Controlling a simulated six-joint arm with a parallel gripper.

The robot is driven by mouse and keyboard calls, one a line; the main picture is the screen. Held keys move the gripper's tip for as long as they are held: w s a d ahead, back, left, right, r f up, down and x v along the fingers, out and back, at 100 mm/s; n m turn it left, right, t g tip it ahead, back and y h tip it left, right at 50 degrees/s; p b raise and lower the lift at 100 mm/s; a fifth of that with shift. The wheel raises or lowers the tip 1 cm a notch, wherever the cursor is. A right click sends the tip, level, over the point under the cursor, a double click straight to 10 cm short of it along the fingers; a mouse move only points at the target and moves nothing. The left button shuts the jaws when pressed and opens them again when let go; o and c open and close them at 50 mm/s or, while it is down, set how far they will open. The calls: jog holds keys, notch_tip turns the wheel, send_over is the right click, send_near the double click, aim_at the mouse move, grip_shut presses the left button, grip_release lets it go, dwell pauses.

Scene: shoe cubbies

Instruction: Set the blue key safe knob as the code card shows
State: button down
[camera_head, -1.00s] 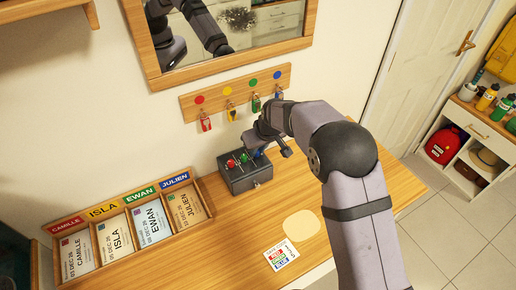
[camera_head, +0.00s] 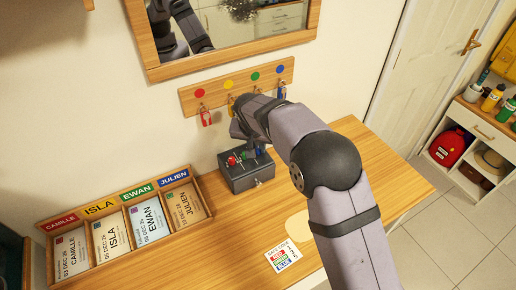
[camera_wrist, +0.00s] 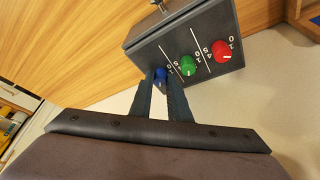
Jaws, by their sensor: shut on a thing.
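The key safe (camera_head: 246,178) is a dark grey box on the wooden desk against the wall. In the wrist view its panel (camera_wrist: 200,42) shows a blue knob (camera_wrist: 161,76), a green knob (camera_wrist: 188,64) and a red knob (camera_wrist: 222,51), with white marks beside them. My gripper (camera_wrist: 163,84) is shut on the blue knob, one finger on either side of it. In the head view my arm partly hides the blue knob. The code card (camera_head: 282,256) lies flat near the desk's front edge, with red, green and blue rows; its digits are too small to read.
A wooden tray (camera_head: 46,226) of name cards stands left of the safe. A key rack (camera_head: 191,101) with hanging keys and a mirror (camera_head: 150,62) are on the wall above. A pale oval pad (camera_head: 297,226) lies beside the card. The right desk surface is clear.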

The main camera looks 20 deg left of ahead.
dwell(0.4)
jog(key=c, duration=1.7)
grip_release()
jog(key=shift+o, duration=0.2)
jog(key=shift+r, duration=0.1)
jog(key=b+v, duration=0.2)
jog(key=v, duration=0.5)
jog(key=shift+s+r, duration=0.1)
jog(key=shift+c, duration=0.4)
